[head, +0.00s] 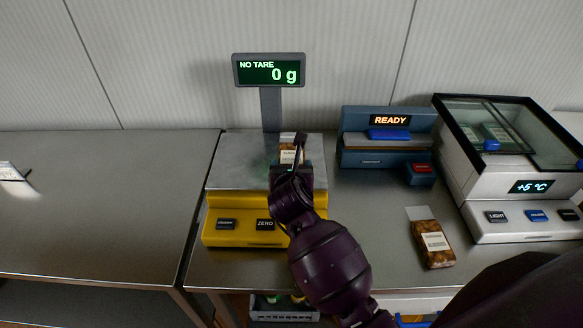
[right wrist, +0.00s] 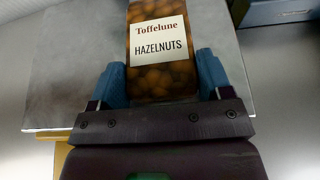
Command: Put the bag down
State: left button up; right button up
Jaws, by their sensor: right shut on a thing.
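My right gripper (head: 290,170) is over the steel plate (head: 238,160) of the yellow scale (head: 222,232). It is shut on a bag of hazelnuts (head: 290,152), held by its sides. The right wrist view shows the bag (right wrist: 160,78) upright between the blue fingers of the gripper (right wrist: 157,84), its label reading "Toffelune HAZELNUTS". The plate (right wrist: 65,75) is behind it. The scale display (head: 270,70) reads "NO TARE" and "0 g". My arm hides the bag's lower end, so I cannot see whether it touches the plate. My left gripper is not in view.
A blue machine (head: 365,150) showing "READY" stands right of the scale. A glass-lidded cooler (head: 510,185) showing +5 °C is further right. Another brown bag (head: 428,250) lies on the counter before them. The left counter (head: 110,200) is mostly clear.

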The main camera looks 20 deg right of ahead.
jog(key=o, duration=1)
jog(key=shift+o, duration=0.2)
jog(key=shift+s+a+r, duration=0.1)
jog(key=shift+s+r, duration=0.1)
jog(key=shift+r, duration=0.05)
jog(key=v, duration=0.7)
